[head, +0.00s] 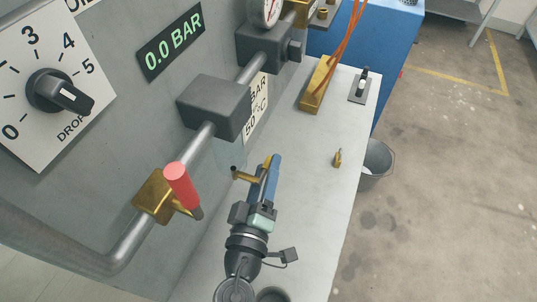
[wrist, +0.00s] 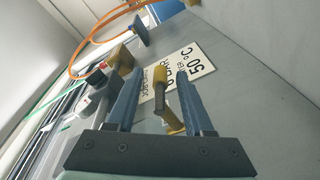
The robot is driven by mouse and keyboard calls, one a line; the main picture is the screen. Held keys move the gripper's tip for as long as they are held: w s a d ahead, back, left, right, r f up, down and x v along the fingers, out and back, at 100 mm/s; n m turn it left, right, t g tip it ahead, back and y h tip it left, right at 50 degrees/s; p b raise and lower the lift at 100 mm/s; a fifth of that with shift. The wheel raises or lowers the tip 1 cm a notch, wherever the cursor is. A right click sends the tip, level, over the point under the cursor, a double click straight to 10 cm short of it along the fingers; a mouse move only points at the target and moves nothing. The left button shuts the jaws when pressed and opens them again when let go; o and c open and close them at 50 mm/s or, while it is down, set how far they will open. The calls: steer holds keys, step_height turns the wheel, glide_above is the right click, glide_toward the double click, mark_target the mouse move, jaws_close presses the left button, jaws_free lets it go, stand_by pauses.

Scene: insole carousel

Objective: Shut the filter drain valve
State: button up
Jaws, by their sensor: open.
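The drain valve is a small brass lever (head: 244,175) under the grey filter block (head: 214,107), by the pale, partly hidden bowl (head: 231,153). In the wrist view a brass and yellow lever (wrist: 161,97) lies between the two blue fingers, with a gap visible on each side. My gripper (head: 270,165) is open, its fingers pointing at the pipe line by the panel; in the wrist view the open gripper (wrist: 155,85) holds nothing. In the head view my fingers hide the lever's outer end, and I cannot tell whether they touch it.
A red-handled brass valve (head: 181,187) sits on the pipe to the left. A dial (head: 57,92) and a 0.0 BAR display (head: 172,43) are on the panel. The pale bench top (head: 318,135) carries a brass block (head: 317,88) with orange hoses and a small brass fitting (head: 338,158).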

steer(key=shift+x, duration=1.15)
jaws_close()
